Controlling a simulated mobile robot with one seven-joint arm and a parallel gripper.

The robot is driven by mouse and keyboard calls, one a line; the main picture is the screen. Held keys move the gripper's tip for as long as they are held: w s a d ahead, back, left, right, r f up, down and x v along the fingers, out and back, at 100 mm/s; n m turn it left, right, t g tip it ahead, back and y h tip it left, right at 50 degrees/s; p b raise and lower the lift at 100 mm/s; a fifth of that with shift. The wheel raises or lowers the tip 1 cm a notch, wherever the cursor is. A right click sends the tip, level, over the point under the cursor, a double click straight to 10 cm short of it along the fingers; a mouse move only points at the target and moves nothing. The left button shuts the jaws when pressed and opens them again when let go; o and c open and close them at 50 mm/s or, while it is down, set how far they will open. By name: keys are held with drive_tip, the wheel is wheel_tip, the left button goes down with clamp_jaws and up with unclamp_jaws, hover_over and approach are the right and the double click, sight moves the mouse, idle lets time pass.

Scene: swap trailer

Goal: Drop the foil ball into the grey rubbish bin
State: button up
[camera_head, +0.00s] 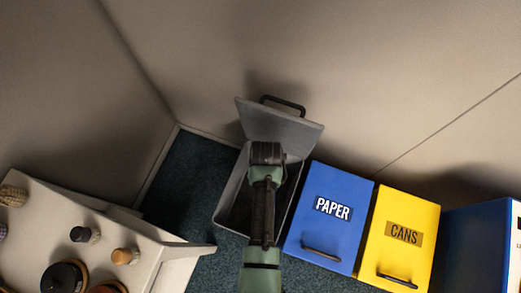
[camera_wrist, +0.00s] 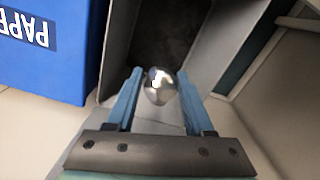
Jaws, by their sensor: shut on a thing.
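The foil ball (camera_wrist: 160,87) is a shiny silver ball between the two blue fingers of my gripper (camera_wrist: 158,95) in the wrist view. My gripper is shut on it. The grey rubbish bin (camera_head: 230,197) stands with its lid (camera_head: 280,127) raised in the head view. My arm reaches over the bin's opening and hides part of it. In the wrist view the bin (camera_wrist: 215,45) opens beyond the ball, with a dark inside. The ball is hidden by my arm in the head view.
A blue PAPER bin (camera_head: 325,232) and a yellow CANS bin (camera_head: 403,225) stand closed to the right. A pale table (camera_head: 35,230) with several small objects is at the left. Walls close in behind the grey bin.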

wheel_tip(320, 180, down, 5)
drive_tip(key=b, duration=0.4)
drive_tip(key=shift+b, duration=0.35)
drive_tip(key=o, duration=1.4)
drive_tip(key=shift+c, duration=0.2)
wheel_tip(320, 180, up, 13)
drive_tip(key=p, duration=0.4)
drive_tip(key=shift+p, duration=0.3)
